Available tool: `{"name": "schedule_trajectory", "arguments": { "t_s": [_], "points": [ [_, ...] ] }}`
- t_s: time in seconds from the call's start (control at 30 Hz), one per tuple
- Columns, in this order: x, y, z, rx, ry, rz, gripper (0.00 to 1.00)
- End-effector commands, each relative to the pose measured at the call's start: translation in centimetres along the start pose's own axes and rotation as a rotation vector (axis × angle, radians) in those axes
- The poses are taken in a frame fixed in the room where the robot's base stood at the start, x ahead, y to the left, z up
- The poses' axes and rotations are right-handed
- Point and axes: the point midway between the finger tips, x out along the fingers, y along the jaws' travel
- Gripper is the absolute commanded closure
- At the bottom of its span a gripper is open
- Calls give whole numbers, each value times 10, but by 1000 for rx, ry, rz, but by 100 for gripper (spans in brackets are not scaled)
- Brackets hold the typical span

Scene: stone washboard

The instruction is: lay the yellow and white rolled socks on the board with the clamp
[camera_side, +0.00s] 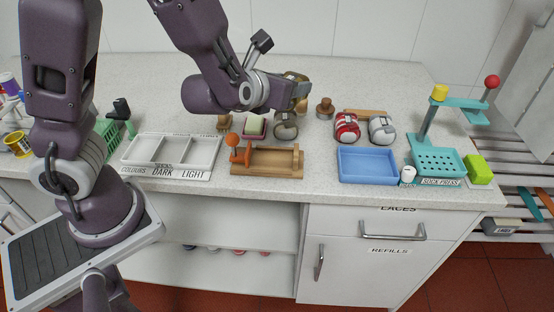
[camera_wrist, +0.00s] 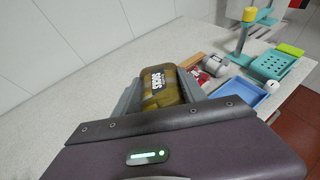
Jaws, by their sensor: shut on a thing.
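My gripper (camera_wrist: 162,92) is shut on an olive-yellow rolled pair of socks (camera_wrist: 160,85) with a dark label band, held above the back of the counter. In the side view the held roll (camera_side: 299,77) is mostly hidden by my gripper (camera_side: 292,92). A grey-and-white roll (camera_side: 382,130) lies at the right of a red-and-white roll (camera_side: 347,127). Another greyish roll with a pale band (camera_side: 286,126) lies below my gripper. A wooden board with an orange clamp (camera_side: 267,173) lies at the counter's front, with nothing visible lying on it.
A three-part white tray (camera_side: 170,172) is left of the board. A blue tray (camera_side: 366,178) and a teal sock press (camera_side: 437,180) are to the right. A pink dish (camera_side: 254,134) and a wooden knob (camera_side: 324,108) stand behind. The counter's back strip is clear.

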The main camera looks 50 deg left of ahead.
Motion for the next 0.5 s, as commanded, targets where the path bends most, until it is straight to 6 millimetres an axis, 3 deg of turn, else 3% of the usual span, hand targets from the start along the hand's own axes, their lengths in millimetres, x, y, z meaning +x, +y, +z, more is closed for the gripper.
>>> {"name": "schedule_trajectory", "arguments": {
  "t_s": [0.03,0.13,0.5],
  "points": [
    [3,13,1,-1,2,5,100],
    [5,23,1,-3,3,-1,100],
    [5,24,2,-4,3,-3,100]
  ]
}}
